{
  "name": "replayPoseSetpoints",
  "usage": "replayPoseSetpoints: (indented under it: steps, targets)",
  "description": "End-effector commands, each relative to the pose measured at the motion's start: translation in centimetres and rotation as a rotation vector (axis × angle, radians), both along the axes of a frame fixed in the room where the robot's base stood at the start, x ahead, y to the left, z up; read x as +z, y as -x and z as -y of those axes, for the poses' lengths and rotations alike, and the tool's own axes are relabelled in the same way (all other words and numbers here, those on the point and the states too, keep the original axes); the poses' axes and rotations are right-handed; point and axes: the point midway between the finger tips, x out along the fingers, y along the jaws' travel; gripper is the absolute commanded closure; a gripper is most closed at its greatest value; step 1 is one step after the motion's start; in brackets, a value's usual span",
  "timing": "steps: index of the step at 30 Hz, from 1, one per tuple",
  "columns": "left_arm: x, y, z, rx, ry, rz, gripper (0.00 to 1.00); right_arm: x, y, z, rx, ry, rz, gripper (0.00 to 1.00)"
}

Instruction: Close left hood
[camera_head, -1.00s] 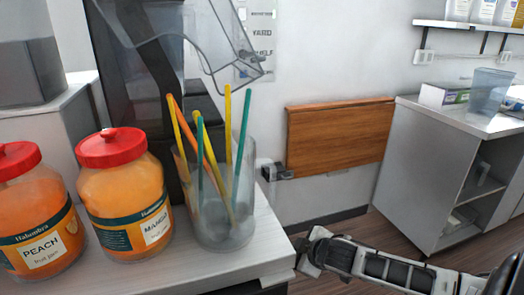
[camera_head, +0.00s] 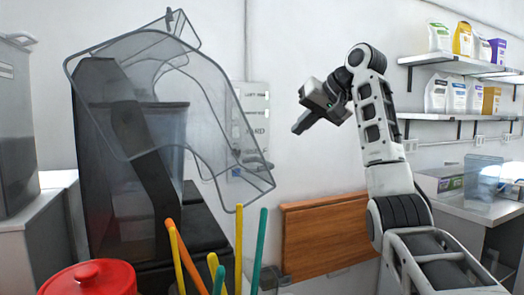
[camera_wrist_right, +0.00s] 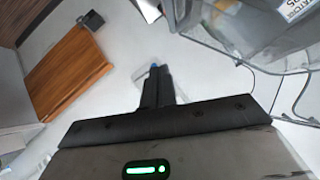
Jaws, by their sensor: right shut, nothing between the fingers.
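The clear hood (camera_head: 205,90) stands raised and tilted over the dark machine (camera_head: 165,125) in the head view. Its lower right corner hangs above the straws. My right gripper (camera_head: 299,128) is up to the right of the hood, apart from it, with its fingers pointing down-left. In the right wrist view the fingers (camera_wrist_right: 156,80) are together and empty, and clear panels of the hood (camera_wrist_right: 235,35) show at the upper right. My left gripper is out of view.
Colored straws (camera_head: 185,262) stand in front of the machine, next to a red-lidded jar (camera_head: 88,278). A wooden panel (camera_head: 325,235) is on the wall behind my right arm. Shelves with bags (camera_head: 455,65) are at the right. Open air lies between gripper and hood.

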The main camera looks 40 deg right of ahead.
Motion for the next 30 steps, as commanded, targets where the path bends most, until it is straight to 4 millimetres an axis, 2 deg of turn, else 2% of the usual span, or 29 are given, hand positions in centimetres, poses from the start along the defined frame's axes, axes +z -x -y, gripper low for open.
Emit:
replayPoseSetpoints:
  steps: [1,3,8,13,23,25,30]
  targets:
    - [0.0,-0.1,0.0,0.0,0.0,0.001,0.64,1.6,1.0,-0.2,0.016,-0.028,0.015,1.0]
    - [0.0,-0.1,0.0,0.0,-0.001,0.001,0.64,2.7,2.0,-0.4,0.035,-0.053,0.02,1.0]
    - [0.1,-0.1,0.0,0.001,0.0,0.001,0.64,3.2,2.3,-0.7,0.051,-0.072,0.023,1.0]
    - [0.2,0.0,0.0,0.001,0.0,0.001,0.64,1.6,0.3,-1.1,0.051,-0.071,0.019,1.0]
    - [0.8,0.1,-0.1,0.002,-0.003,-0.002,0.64,-2.7,-5.3,-2.0,0.05,-0.071,0.02,1.0]
    - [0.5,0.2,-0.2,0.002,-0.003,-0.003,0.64,-3.9,-5.3,-2.6,0.049,-0.068,0.02,1.0]
    - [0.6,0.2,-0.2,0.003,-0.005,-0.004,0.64,-5.4,-5.5,-3.5,0.048,-0.068,0.023,1.0]
